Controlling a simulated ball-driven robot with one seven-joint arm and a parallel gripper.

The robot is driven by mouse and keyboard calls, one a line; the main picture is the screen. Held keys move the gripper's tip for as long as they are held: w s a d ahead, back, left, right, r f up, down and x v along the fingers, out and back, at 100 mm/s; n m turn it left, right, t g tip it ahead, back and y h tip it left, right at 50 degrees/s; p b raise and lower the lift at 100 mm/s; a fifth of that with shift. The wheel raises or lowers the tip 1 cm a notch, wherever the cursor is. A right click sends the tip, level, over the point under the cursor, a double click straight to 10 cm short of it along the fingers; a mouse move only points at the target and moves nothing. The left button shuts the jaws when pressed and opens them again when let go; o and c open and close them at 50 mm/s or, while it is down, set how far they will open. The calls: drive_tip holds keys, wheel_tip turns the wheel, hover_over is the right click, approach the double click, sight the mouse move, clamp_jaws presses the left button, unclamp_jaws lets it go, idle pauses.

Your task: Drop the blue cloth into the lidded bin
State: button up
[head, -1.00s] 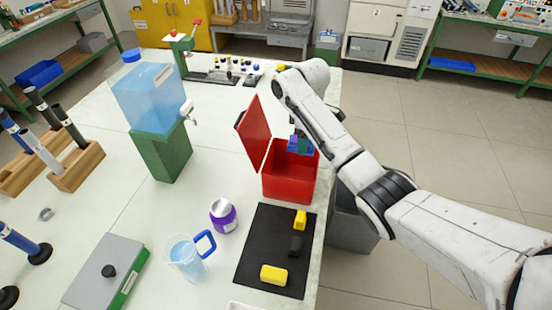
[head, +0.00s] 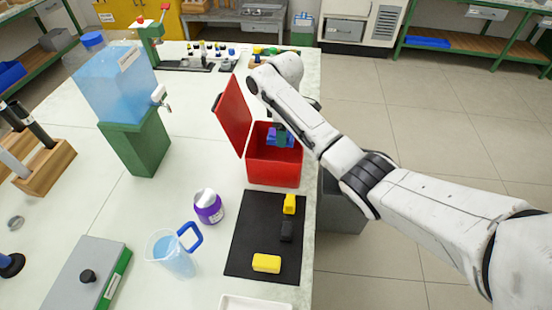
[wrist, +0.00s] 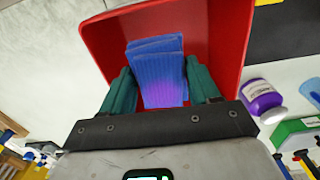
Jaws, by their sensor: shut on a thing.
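The blue cloth (wrist: 157,75), folded with a purple patch, is between the two green fingers of my gripper (wrist: 160,88) in the wrist view. My gripper is shut on it. In the head view my gripper (head: 282,138) and the cloth (head: 272,137) are at the mouth of the red bin (head: 274,170). The bin's lid (head: 234,115) stands open, tilted to the left. The wrist view shows the bin's red wall (wrist: 228,45) around the cloth. I cannot tell whether the cloth touches the bin floor.
A black mat (head: 262,215) with yellow and black blocks lies in front of the bin. A purple jar (head: 209,207), a jug (head: 172,255) and a blue water tank (head: 118,85) stand to the left. The table's right edge is close to the bin.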

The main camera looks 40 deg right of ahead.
drive_tip(key=o, duration=1.1)
wheel_tip(320, 180, up, 9)
drive_tip(key=shift+r+p, duration=0.2)
drive_tip(key=shift+p, duration=0.55)
drive_tip(key=shift+r+p, duration=0.65)
drive_tip(key=shift+r, duration=0.1)
